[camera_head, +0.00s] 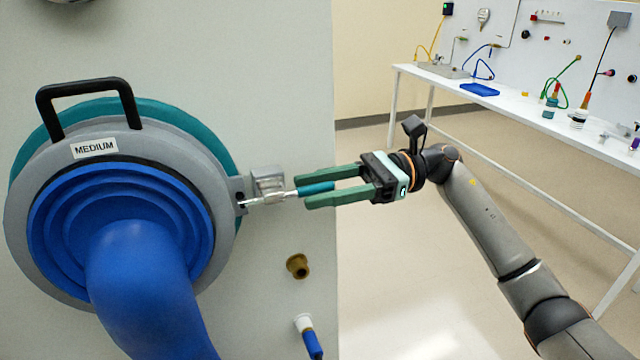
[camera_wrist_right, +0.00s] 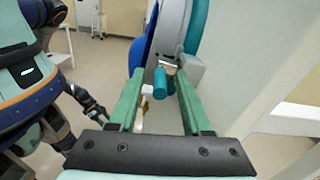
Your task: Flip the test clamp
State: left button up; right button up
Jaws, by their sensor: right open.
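The test clamp (camera_head: 270,199) is a metal clamp with a teal handle (camera_head: 316,188), at the right edge of a grey round port ring (camera_head: 215,240). Its handle points right, away from the ring, roughly level. My right gripper (camera_head: 319,190) is open, its two green fingers reaching left on either side of the handle. In the right wrist view the teal handle (camera_wrist_right: 160,83) shows between the fingertips, with gaps to both; contact is not visible.
A blue sleeve (camera_head: 140,270) fills the port, under a black handle (camera_head: 90,88) and a "MEDIUM" label. A brass fitting (camera_head: 298,266) and a white-and-blue connector (camera_head: 308,335) sit below the clamp. A white bench (camera_head: 500,100) with tools stands at the right. Floor between is clear.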

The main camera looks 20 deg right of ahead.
grip_shut()
dwell(1.4)
